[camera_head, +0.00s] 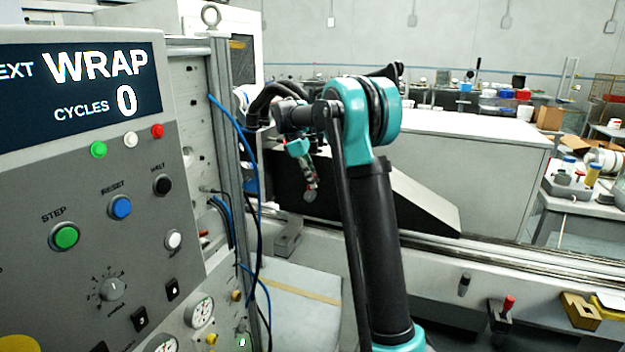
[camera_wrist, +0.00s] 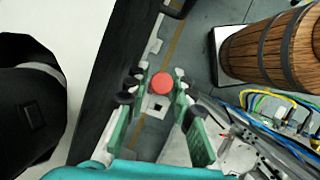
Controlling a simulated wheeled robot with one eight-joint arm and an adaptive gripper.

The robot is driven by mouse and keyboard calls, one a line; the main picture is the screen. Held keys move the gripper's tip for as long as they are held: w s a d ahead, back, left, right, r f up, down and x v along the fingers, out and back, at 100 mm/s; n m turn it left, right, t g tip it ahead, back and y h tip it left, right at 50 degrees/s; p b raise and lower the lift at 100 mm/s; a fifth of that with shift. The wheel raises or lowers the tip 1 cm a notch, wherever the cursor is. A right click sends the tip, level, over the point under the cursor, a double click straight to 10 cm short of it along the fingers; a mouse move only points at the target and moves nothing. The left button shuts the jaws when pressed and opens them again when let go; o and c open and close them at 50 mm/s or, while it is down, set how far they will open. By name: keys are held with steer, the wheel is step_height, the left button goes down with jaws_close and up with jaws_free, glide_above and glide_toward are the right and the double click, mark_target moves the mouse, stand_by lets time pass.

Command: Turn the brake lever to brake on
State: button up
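A round red knob (camera_wrist: 162,84) shows in the wrist view, straight ahead between my fingertips; it looks like the end of a lever, but its shaft is hidden. My gripper (camera_wrist: 160,88) is open, with a green-padded finger on each side of the knob and a small gap to it. I cannot tell how far the knob lies beyond the fingertips. In the head view my gripper (camera_head: 309,182) hangs pointing down beside the dark sloped block. A separate red-handled lever (camera_head: 508,303) stands on the machine front at lower right; no brake label is readable.
The control panel (camera_head: 90,190) with buttons and a "WRAP" display fills the left. Blue cables (camera_head: 245,150) hang beside it, close to my arm. The wrist view shows a wooden barrel (camera_wrist: 270,48) at upper right and yellow and blue cables (camera_wrist: 275,105) below it.

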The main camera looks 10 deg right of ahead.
steer(key=shift+o, duration=1)
steer(key=shift+r, duration=0.15)
steer(key=v, duration=1.1)
steer(key=shift+r, duration=0.4)
steer(key=shift+a, duration=0.15)
